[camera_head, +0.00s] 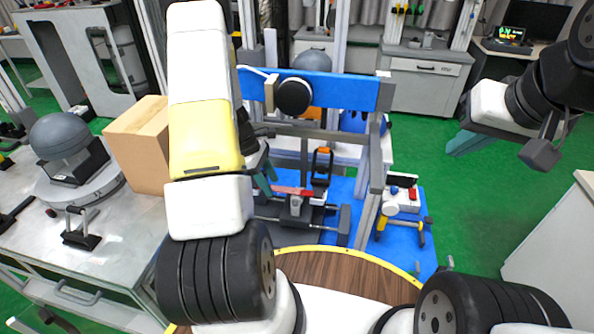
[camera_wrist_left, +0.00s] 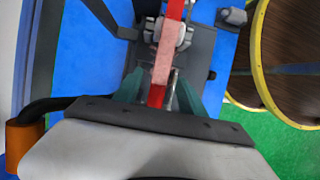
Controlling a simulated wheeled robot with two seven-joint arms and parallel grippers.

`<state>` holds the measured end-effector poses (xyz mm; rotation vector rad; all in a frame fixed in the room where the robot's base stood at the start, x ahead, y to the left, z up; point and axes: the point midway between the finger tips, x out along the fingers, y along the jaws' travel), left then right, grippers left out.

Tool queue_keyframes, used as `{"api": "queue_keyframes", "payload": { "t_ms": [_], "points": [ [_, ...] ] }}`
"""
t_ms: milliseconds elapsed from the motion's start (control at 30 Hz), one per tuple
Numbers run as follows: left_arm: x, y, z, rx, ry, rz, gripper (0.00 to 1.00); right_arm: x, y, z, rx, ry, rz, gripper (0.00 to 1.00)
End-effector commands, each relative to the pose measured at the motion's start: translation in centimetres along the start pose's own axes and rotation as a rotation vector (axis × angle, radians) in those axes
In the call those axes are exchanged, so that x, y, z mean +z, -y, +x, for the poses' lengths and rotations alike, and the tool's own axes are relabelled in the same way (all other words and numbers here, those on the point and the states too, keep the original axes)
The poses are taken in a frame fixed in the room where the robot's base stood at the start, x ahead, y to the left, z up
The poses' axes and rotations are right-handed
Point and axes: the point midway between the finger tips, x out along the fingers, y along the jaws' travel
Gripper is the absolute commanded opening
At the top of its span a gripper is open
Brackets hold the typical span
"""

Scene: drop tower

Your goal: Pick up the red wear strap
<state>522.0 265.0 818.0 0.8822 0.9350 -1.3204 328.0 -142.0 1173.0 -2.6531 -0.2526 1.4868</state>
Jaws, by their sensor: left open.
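The red wear strap (camera_head: 293,190) lies across a grey fixture low in the blue-floored tower, partly hidden by my left arm in the head view. In the left wrist view the strap (camera_wrist_left: 166,60) runs from the top edge down between my fingers, red at both ends with a paler pink middle. My left gripper (camera_head: 265,180) is open, with its teal fingers (camera_wrist_left: 158,95) on either side of the strap's near end. Whether they touch it cannot be told. My right gripper (camera_head: 468,142) is at the right, away from the strap, its fingers partly hidden.
Grey posts and a blue crossbeam (camera_head: 345,91) stand around the fixture. A cardboard box (camera_head: 138,145) and a grey ball (camera_head: 60,134) stand on the left table. A yellow-handled tool (camera_head: 402,222) lies right of the posts. Green floor (camera_head: 470,210) is clear at right.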

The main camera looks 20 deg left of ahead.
Motion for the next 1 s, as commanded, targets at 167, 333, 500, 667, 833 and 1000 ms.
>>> {"api": "queue_keyframes", "payload": {
  "t_ms": [167,333,500,667,833,1000],
  "points": [
    [0.0,0.0,0.0,0.000,0.000,0.000,0.29,0.0,0.0,0.0,0.000,0.000,0.000,0.00],
    [0.0,0.0,-0.1,0.000,0.000,0.000,0.00,0.0,0.0,0.0,0.000,0.000,0.000,0.00],
    [0.0,0.0,-0.1,0.000,0.000,0.001,0.00,0.0,0.0,0.0,0.000,0.000,0.000,0.00],
    [0.0,0.0,-0.2,0.000,0.000,0.001,0.00,0.0,0.0,0.0,0.000,0.000,0.000,0.00],
    [0.4,-0.1,-1.1,0.002,0.000,0.002,0.00,0.0,0.0,0.0,0.000,0.000,0.000,0.00],
    [1.2,-0.1,-3.0,0.002,-0.001,0.004,0.00,0.0,0.0,0.0,0.000,0.000,0.000,0.00]
  ]
}}
